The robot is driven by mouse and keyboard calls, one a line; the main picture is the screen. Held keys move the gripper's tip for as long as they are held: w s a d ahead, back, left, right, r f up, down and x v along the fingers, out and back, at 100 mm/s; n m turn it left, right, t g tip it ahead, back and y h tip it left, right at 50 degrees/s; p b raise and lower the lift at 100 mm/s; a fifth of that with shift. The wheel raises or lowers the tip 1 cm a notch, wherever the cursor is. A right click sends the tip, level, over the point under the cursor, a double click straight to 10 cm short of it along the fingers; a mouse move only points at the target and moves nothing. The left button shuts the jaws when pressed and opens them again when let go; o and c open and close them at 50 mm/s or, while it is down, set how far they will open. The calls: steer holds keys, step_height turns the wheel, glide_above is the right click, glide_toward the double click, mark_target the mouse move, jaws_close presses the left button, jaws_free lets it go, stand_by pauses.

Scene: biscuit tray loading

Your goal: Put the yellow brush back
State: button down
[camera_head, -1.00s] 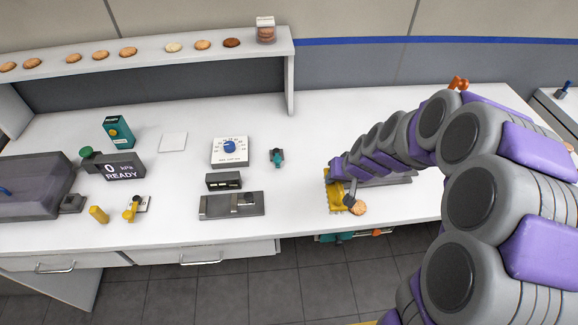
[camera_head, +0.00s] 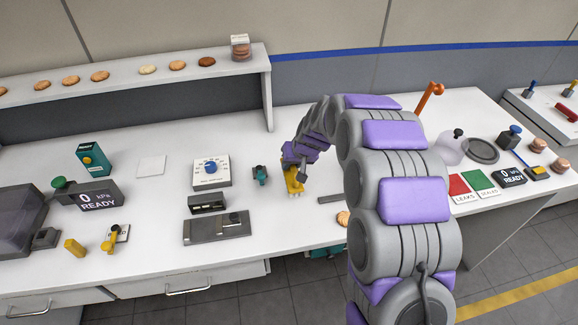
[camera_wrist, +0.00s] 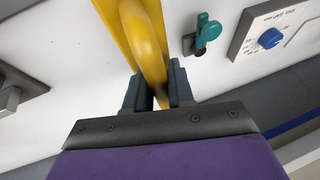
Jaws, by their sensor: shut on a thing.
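The yellow brush (camera_head: 292,181) hangs below my gripper (camera_head: 297,163) over the middle of the white bench. In the wrist view my gripper (camera_wrist: 160,88) is shut on the yellow brush (camera_wrist: 148,45), with its curved yellow part between the two dark fingers. The brush's far end runs out of the wrist view's top edge. I cannot tell from these views whether its lower end touches the bench. My arm hides part of the bench to the right.
A small teal-and-dark fixture (camera_head: 260,174) stands just left of the brush. A white dial box (camera_head: 211,172) and a dark grey plate (camera_head: 216,227) are farther left. A biscuit (camera_head: 343,218) shows beside my arm near the front edge. Bare bench lies behind the brush.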

steer(key=shift+w+a+f, duration=0.25)
steer(key=shift+w+a, duration=0.6)
steer(key=shift+w, duration=0.5)
steer(key=shift+w+d, duration=0.15)
steer(key=shift+d, duration=0.25)
steer(key=shift+w+d+f+b, duration=0.1)
steer(key=shift+w+f+b, duration=0.05)
steer(key=shift+b, duration=0.15)
step_height(320, 180, down, 3)
steer(key=shift+r+b, duration=0.1)
steer(key=shift+b, duration=0.3)
steer(key=shift+f, duration=0.3)
steer(key=shift+a+r, duration=0.1)
steer(key=shift+a, duration=0.35)
steer(key=c, duration=1.3)
jaws_free()
steer(key=shift+a, duration=0.1)
steer(key=shift+o, duration=1.4)
steer(key=shift+d, duration=0.25)
steer(key=shift+o, duration=0.2)
steer(key=shift+d, duration=0.25)
steer(key=shift+a, duration=0.2)
